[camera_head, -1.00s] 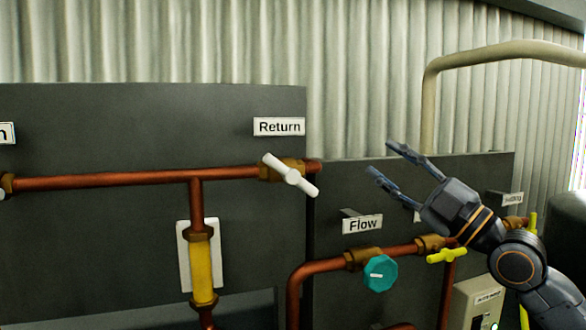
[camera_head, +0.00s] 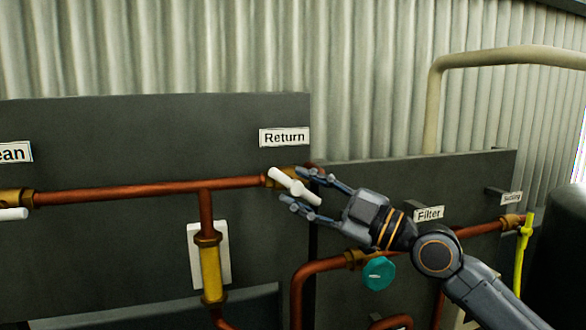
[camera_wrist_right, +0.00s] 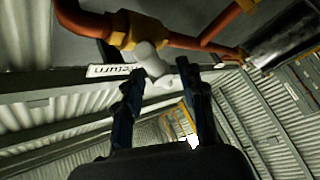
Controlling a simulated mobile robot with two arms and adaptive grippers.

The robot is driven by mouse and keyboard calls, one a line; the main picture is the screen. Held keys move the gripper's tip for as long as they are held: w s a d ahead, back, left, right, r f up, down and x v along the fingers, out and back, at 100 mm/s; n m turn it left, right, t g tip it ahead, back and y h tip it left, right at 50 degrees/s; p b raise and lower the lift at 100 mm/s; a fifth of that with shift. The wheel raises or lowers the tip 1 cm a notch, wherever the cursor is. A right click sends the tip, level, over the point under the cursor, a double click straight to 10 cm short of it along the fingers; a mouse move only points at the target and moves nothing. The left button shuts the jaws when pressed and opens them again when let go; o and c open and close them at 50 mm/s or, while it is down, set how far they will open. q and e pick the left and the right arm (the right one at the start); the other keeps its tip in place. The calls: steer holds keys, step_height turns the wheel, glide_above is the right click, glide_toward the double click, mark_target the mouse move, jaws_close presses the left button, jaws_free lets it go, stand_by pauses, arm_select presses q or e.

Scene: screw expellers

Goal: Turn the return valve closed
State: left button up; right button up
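The return valve is a white bar handle (camera_head: 283,180) on a brass body at the right end of a copper pipe, below the "Return" sign (camera_head: 284,137). The handle slants down to the right. My right gripper (camera_head: 295,187) is at the handle from the right, fingers apart, one above and one below its lower right part. In the right wrist view the white handle (camera_wrist_right: 152,62) shows between the two spread fingertips, with its brass body (camera_wrist_right: 138,30) beyond. I cannot tell whether the fingers touch it. My left gripper is not in view.
A teal knob (camera_head: 379,273) sits below my right arm on a lower copper pipe. A yellow lever (camera_head: 524,250) stands at the right, and another white handle (camera_head: 12,214) at the left edge. A yellow cylinder (camera_head: 211,271) hangs under the return pipe. Dark panels back the pipes.

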steer(key=shift+p+x, duration=0.35)
steer(key=shift+x, duration=0.8)
jaws_close()
steer(key=shift+f, duration=0.1)
